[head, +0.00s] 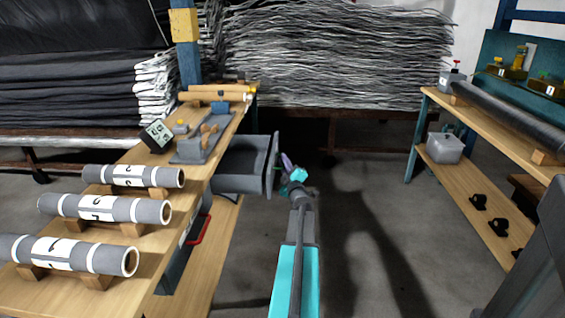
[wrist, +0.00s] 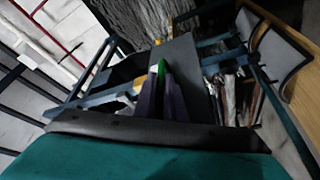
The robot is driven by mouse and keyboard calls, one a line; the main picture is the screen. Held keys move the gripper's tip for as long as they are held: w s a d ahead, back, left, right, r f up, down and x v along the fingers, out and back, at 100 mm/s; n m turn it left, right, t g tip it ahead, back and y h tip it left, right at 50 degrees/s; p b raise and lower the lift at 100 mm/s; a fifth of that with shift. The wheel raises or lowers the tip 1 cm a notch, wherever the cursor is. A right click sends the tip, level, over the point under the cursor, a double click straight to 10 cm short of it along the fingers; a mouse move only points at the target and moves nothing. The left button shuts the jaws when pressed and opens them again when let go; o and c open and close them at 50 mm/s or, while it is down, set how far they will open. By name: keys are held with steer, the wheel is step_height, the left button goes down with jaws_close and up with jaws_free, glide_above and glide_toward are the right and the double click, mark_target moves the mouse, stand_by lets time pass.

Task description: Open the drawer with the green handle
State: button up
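The green handle (wrist: 161,68) shows in the wrist view as a narrow green strip between the tips of my gripper's purple fingers (wrist: 160,82). The fingers are close together on either side of it and look shut on it. In the head view the grey drawer (head: 240,182) stands well out from under the left bench. My gripper (head: 287,161) is at the outer face of its front panel (head: 272,165). The handle itself is hidden in the head view. In the wrist view the drawer's dark front panel (wrist: 183,62) lies just beyond the fingers.
A red handle (head: 200,230) sits lower on the left bench (head: 215,185). The bench carries several grey rolls (head: 105,208) on wooden rests. Another shelf bench (head: 490,185) stands at the right. The floor (head: 360,220) between the benches is clear.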

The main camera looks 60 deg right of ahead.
steer(key=shift+o, duration=0.4)
steer(key=v, duration=1.3)
steer(key=shift+s+a+p, duration=0.2)
steer(key=shift+s+p, duration=0.1)
steer(key=shift+p, duration=0.1)
steer(key=shift+s+f, duration=0.1)
stand_by(0.4)
